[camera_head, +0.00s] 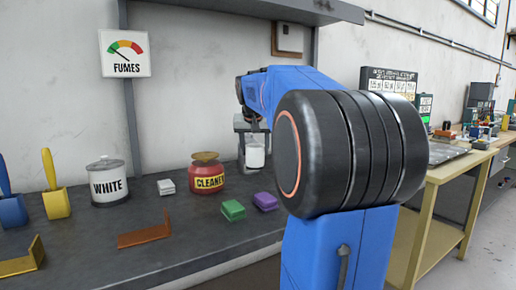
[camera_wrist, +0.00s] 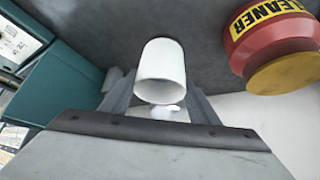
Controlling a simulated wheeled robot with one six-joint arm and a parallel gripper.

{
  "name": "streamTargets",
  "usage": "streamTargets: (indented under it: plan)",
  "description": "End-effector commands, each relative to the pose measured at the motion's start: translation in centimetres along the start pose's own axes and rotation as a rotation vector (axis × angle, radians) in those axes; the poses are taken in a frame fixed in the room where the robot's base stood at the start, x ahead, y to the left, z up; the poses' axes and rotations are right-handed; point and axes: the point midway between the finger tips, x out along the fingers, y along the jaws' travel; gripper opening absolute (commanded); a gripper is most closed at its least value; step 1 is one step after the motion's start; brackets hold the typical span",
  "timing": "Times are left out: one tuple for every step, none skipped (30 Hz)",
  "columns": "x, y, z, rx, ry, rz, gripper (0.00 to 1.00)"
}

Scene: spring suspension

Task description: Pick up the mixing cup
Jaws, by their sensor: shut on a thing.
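The mixing cup appears to be the plain white cup (camera_head: 255,157) at the back of the dark bench, right of the red cleaner pot. It also shows in the wrist view (camera_wrist: 162,66), between my fingers. My gripper (camera_head: 252,146) points down from above and is shut on the cup; it also shows in the wrist view (camera_wrist: 160,105). The cup looks roughly upright in the head view. I cannot tell whether its base touches the bench. My arm hides part of the bench to the right.
The red cleaner pot (camera_head: 207,177) stands close left of the cup. Green (camera_head: 233,210) and purple (camera_head: 265,201) blocks lie in front. Farther left are a white block (camera_head: 166,187), a brown angled piece (camera_head: 145,234) and the WHITE can (camera_head: 108,186). A wall is close behind.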

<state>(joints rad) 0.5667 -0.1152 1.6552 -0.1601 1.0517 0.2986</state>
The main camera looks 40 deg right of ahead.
Motion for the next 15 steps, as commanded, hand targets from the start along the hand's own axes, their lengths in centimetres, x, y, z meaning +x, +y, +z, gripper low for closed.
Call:
streamTargets:
  plan:
    - [-0.4,-0.2,0.5,-0.002,0.001,-0.001,0.22]
    - [-0.6,-0.4,0.8,-0.002,0.001,-0.002,0.22]
    - [-0.8,-0.5,1.1,-0.001,0.002,-0.002,0.22]
    - [-1.0,-0.6,1.4,-0.001,0.002,-0.002,0.22]
    - [-1.2,-0.7,1.7,-0.001,0.002,-0.002,0.22]
    - [-1.4,-0.8,2.1,-0.001,0.001,-0.002,0.22]
    - [-1.6,-0.9,2.3,-0.002,0.001,-0.002,0.22]
    - [-1.7,-1.0,2.6,-0.002,0.002,-0.002,0.22]
    - [-2.0,-1.2,3.0,-0.002,0.002,-0.002,0.22]
    - [-2.2,-1.2,3.2,-0.001,0.002,-0.002,0.22]
    - [-2.4,-1.3,3.5,-0.001,0.002,-0.002,0.22]
    - [-2.6,-1.4,3.9,-0.002,0.002,-0.001,0.22]
    - [-2.7,-1.6,4.2,-0.002,0.001,-0.001,0.22]
    - [-2.9,-1.7,4.4,-0.002,0.001,-0.002,0.22]
    - [-3.2,-1.8,4.8,-0.001,0.001,-0.002,0.22]
